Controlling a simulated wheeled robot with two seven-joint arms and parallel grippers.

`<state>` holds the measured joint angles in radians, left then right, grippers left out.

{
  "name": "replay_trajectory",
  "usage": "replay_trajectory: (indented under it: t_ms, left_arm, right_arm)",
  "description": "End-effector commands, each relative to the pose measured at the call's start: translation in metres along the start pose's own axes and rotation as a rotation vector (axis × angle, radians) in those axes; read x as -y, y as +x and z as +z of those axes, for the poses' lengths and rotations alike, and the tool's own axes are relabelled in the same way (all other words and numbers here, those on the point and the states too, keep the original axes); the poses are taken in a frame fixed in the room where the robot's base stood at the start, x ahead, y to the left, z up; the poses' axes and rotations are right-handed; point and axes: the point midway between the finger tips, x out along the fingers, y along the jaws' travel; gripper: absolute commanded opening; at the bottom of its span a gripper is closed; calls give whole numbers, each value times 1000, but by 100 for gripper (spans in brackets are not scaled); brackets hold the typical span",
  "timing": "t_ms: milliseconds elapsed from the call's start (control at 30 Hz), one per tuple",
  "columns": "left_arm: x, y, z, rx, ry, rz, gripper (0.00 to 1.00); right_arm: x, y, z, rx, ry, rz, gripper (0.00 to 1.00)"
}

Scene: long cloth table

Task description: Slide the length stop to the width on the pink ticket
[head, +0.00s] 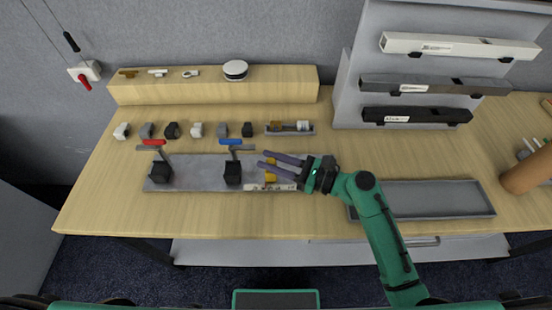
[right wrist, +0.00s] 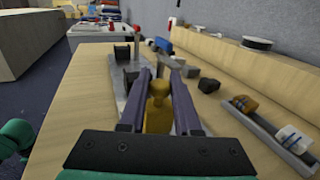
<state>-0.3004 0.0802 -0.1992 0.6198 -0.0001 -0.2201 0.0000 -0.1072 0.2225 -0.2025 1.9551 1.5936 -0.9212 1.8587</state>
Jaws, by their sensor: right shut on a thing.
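The yellow length stop (head: 271,176) stands at the right part of the grey metal plate (head: 200,165), by a white strip with marks (head: 257,187). My right gripper (head: 262,159) comes in from the right and is shut on the stop. In the right wrist view the stop's yellow knob (right wrist: 158,112) sits between the two dark fingers (right wrist: 160,74). I cannot make out a pink ticket or read the marks. My left gripper is not in view.
Small fittings (head: 196,129) and a small tray (head: 290,132) lie behind. An empty grey tray (head: 425,208) is at right, below a rack (head: 352,95) of bars.

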Motion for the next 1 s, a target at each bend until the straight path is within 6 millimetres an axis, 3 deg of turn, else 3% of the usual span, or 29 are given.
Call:
replay_trajectory:
  t_ms: [167,433,467,533,1000]
  left_arm:
    - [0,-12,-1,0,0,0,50]
    - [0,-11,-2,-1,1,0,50]
    - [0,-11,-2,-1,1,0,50]
    - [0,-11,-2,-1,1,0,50]
    - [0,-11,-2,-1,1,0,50]
  right_arm:
    - [-10,23,5,4,-1,1,0]
    - [-10,25,3,4,-3,0,0]
    - [-10,25,3,4,-3,0,35]
    - [-10,24,2,3,-3,0,61]
    - [-9,24,1,1,-3,-3,61]
